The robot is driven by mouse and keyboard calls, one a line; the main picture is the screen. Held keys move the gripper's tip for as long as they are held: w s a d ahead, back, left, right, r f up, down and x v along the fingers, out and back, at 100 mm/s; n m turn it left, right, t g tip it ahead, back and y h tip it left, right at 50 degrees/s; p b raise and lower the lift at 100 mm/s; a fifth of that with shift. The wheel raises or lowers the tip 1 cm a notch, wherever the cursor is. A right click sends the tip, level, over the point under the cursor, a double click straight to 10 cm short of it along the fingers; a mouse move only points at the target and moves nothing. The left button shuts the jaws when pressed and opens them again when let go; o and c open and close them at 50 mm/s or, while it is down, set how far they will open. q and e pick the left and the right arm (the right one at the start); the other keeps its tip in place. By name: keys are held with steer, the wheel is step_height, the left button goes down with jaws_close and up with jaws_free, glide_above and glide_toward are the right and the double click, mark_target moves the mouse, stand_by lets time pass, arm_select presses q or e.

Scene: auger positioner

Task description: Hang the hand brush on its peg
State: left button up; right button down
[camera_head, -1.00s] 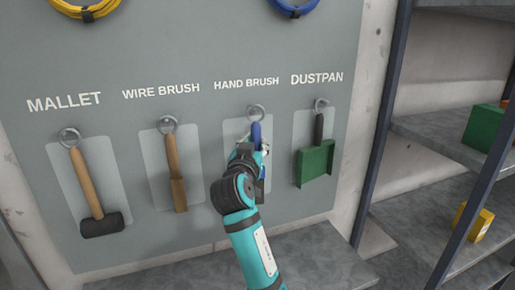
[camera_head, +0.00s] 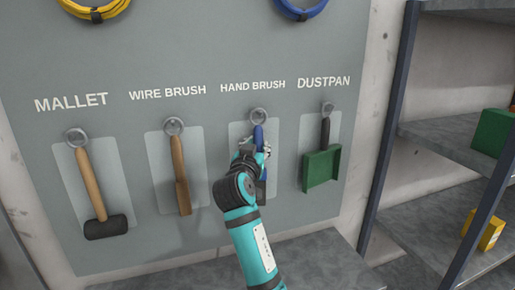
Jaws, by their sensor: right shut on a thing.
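The hand brush (camera_head: 259,136) has a blue handle and is upright against the board, under the HAND BRUSH label. Its top end is just below the round metal peg (camera_head: 258,115); I cannot tell whether it is hooked on it. My right gripper (camera_head: 252,152) is shut on the brush, around its middle. The gripper and my arm hide much of the brush's lower part. My left gripper is not in view.
On the grey board (camera_head: 210,60) a mallet (camera_head: 93,185) and a wire brush (camera_head: 180,175) hang to the left, and a green dustpan (camera_head: 321,168) hangs close on the right. A metal shelf (camera_head: 455,135) stands further right.

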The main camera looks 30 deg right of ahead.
steer(key=c, duration=1.1)
jaws_free()
steer(key=shift+s, duration=0.1)
